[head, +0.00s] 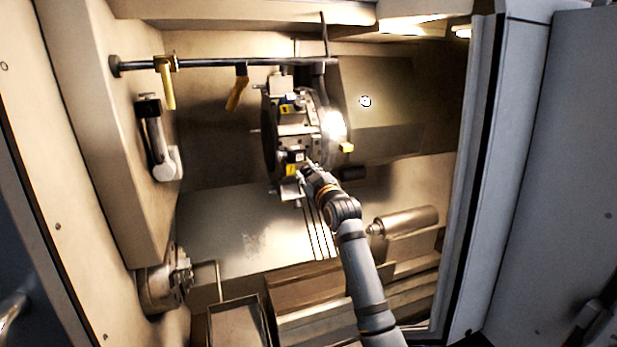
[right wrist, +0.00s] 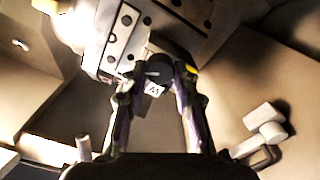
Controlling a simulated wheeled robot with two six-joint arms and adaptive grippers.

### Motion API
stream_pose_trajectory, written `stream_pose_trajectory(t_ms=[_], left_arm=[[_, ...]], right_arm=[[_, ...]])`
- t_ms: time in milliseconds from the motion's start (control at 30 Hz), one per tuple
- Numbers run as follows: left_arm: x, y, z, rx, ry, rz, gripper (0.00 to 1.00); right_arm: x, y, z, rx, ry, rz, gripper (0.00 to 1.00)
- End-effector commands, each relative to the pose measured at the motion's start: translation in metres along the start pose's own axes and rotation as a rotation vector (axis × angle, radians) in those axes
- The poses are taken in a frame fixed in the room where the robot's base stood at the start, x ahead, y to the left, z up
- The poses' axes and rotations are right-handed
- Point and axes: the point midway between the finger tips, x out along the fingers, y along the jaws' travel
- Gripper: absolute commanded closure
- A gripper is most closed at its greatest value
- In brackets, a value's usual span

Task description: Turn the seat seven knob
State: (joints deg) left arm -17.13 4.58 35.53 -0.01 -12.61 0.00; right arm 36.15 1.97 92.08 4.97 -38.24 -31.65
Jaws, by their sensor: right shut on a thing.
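A round tool turret (head: 298,135) with several blocks and yellow and black tags stands in the machine. My right gripper (head: 308,172) reaches its lower right side. In the right wrist view, my right gripper (right wrist: 156,72) has its two fingers on either side of a small dark knob (right wrist: 157,70) and is shut on it. A white label with dark marks (right wrist: 154,90) lies just below the knob. Its writing is too small to read surely, so I cannot confirm the seat number. In the head view the knob is hidden by the gripper. My left gripper is not in view.
A bar (head: 215,62) with yellow handles crosses above the turret. A chuck (head: 163,283) is at lower left. A grey cylinder (head: 410,220) lies right of my arm. A tray (head: 238,305) is at the bottom. The door frame (head: 475,170) bounds the right side.

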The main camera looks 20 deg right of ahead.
Motion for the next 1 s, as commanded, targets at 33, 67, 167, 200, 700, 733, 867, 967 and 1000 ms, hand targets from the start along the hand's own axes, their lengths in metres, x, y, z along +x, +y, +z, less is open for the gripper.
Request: stream_pose_trajectory(t_ms=[33,67,167,200,700,733,867,967,1000], left_arm=[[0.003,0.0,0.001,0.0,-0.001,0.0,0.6],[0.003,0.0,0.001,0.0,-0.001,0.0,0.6],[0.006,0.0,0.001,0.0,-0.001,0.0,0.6],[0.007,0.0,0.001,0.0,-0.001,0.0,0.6],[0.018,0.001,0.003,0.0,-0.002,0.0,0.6],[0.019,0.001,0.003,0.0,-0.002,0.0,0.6],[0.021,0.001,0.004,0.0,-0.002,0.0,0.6],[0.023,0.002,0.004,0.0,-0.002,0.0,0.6],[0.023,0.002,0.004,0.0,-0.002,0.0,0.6]], right_arm=[[0.0,-0.001,0.002,-0.043,-0.001,-0.001,1.0],[0.0,-0.001,0.002,-0.072,-0.001,-0.001,1.0],[0.0,-0.002,0.002,-0.167,0.0,0.0,1.0],[0.0,-0.002,0.002,-0.204,0.0,0.0,1.0],[0.0,-0.003,0.002,-0.674,-0.001,-0.001,1.0],[0.0,-0.003,0.002,-0.701,-0.001,-0.001,1.0],[0.0,-0.004,0.003,-0.807,-0.001,0.0,1.0],[0.0,-0.004,0.003,-0.878,-0.001,0.0,1.0],[0.0,-0.004,0.003,-0.903,-0.001,0.0,1.0]])
